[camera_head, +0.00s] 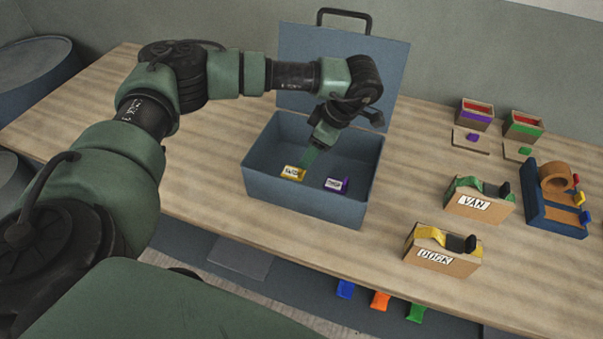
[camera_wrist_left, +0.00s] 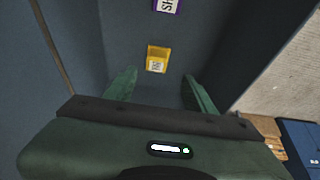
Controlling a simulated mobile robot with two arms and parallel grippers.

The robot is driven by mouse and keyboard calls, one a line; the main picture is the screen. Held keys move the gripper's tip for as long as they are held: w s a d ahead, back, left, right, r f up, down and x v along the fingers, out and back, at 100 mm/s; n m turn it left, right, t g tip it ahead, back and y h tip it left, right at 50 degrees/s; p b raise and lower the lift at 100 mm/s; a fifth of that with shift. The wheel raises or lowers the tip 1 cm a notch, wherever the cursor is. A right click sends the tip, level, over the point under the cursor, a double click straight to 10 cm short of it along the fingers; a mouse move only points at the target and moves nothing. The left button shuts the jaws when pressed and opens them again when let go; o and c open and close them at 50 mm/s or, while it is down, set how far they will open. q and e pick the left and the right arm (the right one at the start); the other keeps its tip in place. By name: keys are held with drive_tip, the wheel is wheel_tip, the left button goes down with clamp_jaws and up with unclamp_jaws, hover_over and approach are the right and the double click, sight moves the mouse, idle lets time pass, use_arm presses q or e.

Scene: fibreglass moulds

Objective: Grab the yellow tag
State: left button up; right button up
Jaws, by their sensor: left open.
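The yellow tag (camera_head: 292,173), with a white label, lies on the floor of the open blue-grey box (camera_head: 300,196). It also shows in the left wrist view (camera_wrist_left: 157,56), ahead of my fingers. My left gripper (camera_head: 308,157) reaches down into the box, close to the yellow tag. In the left wrist view its two green fingers (camera_wrist_left: 160,90) are spread apart with nothing between them. A purple tag (camera_head: 336,185) lies in the box to the right of the yellow one. My right gripper is not in view.
The box walls surround the tags, and its raised lid (camera_head: 385,70) stands behind my left arm. To the right are a VAN holder (camera_head: 478,204), a DOCK holder (camera_head: 445,260), a blue dispenser (camera_head: 545,207) and two small bins (camera_head: 474,115). The wooden table (camera_head: 220,185) is clear left of the box.

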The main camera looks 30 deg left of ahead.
sight(304, 175)
use_arm(q)
drive_tip(key=shift+w+a+f+p, duration=0.1)
drive_tip(key=shift+a+f+p, duration=0.05)
drive_tip(key=shift+f, duration=0.3)
drive_tip(key=shift+w+a+f+p, duration=0.1)
drive_tip(key=shift+f+p, duration=0.05)
drive_tip(key=shift+f, duration=0.25)
drive_tip(key=shift+s+a+f+p, duration=0.15)
drive_tip(key=shift+s+f+p, duration=0.1)
drive_tip(key=shift+f, duration=0.1)
drive_tip(key=shift+s+a+f+p, duration=0.1)
drive_tip(key=shift+a+f+p, duration=0.1)
drive_tip(key=shift+f, duration=0.1)
drive_tip(key=x, duration=0.1)
drive_tip(key=p+x, duration=0.1)
drive_tip(key=x, duration=0.1)
drive_tip(key=shift+w+d+f, duration=0.1)
drive_tip(key=shift+w+f, duration=0.2)
drive_tip(key=shift+f, duration=0.15)
drive_tip(key=shift+f+p, duration=0.3)
drive_tip(key=shift+f, duration=0.2)
clamp_jaws()
